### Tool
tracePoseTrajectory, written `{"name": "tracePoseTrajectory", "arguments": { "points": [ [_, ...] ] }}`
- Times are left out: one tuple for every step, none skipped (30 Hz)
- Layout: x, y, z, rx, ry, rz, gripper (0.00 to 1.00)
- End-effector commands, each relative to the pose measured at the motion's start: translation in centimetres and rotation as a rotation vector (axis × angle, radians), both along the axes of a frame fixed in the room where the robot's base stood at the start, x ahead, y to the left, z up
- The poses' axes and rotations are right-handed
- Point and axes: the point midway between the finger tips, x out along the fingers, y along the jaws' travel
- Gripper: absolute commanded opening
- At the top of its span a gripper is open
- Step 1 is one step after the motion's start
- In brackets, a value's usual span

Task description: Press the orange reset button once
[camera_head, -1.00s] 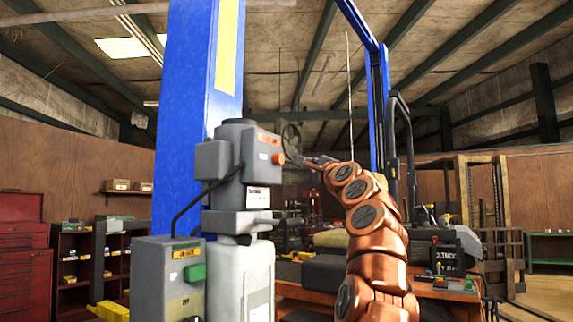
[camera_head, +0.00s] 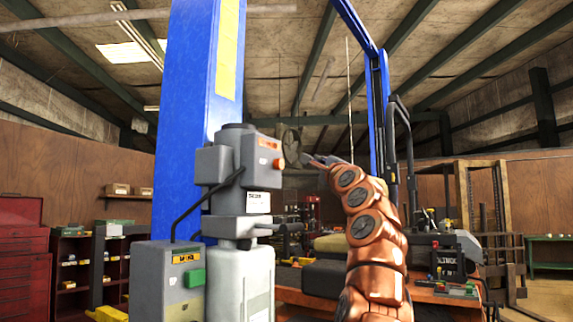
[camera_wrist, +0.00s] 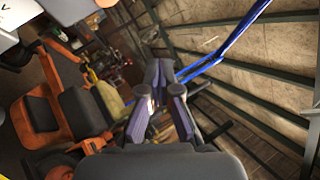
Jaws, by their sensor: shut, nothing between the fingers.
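The orange reset button (camera_head: 279,163) sticks out from the right side of the grey power unit housing (camera_head: 262,180), below an orange label. My gripper (camera_head: 306,159) is to the right of the button in the head view, with a visible gap between them. Its fingers are shut and empty. In the wrist view the fingertips (camera_wrist: 158,68) come together in front of the blurred shop background. An orange patch (camera_wrist: 105,3) is cut off at the top edge there; I cannot tell if it is the button.
A grey control box (camera_head: 165,285) with a green button (camera_head: 195,277) stands at lower left. The blue lift post (camera_head: 190,110) rises behind the power unit. An orange mower (camera_head: 325,292) with black parts is behind my arm. Air around my gripper looks free.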

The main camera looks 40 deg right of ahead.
Motion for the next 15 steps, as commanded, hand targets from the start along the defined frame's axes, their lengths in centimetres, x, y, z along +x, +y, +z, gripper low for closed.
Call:
{"name": "tracePoseTrajectory", "arguments": {
  "points": [
    [0.6, 0.2, 0.0, -0.001, 0.003, 0.000, 0.00],
    [0.9, 0.3, 0.1, -0.002, 0.002, 0.001, 0.00],
    [1.4, 0.5, 0.1, -0.001, 0.003, 0.001, 0.00],
    [1.7, 0.6, 0.1, -0.002, 0.004, 0.000, 0.00],
    [2.0, 0.6, 0.1, -0.001, 0.003, 0.001, 0.00],
    [2.5, 0.7, 0.1, 0.000, 0.003, 0.000, 0.00],
    [2.8, 0.8, 0.1, -0.001, 0.003, 0.000, 0.00],
    [3.2, 1.0, 0.1, -0.001, 0.005, 0.000, 0.00],
    [3.8, 1.1, 0.0, -0.001, 0.004, 0.001, 0.00],
    [4.1, 1.2, 0.0, 0.000, 0.004, 0.001, 0.00],
    [4.4, 1.3, 0.0, 0.000, 0.004, 0.001, 0.00],
    [4.9, 1.5, 0.2, 0.002, 0.001, 0.002, 0.00],
    [5.1, 1.6, 0.2, 0.001, 0.000, 0.003, 0.00],
    [5.4, 1.7, 0.3, 0.001, 0.000, 0.002, 0.00],
    [5.7, 1.8, 0.2, 0.001, 0.000, 0.002, 0.00]
  ]
}}
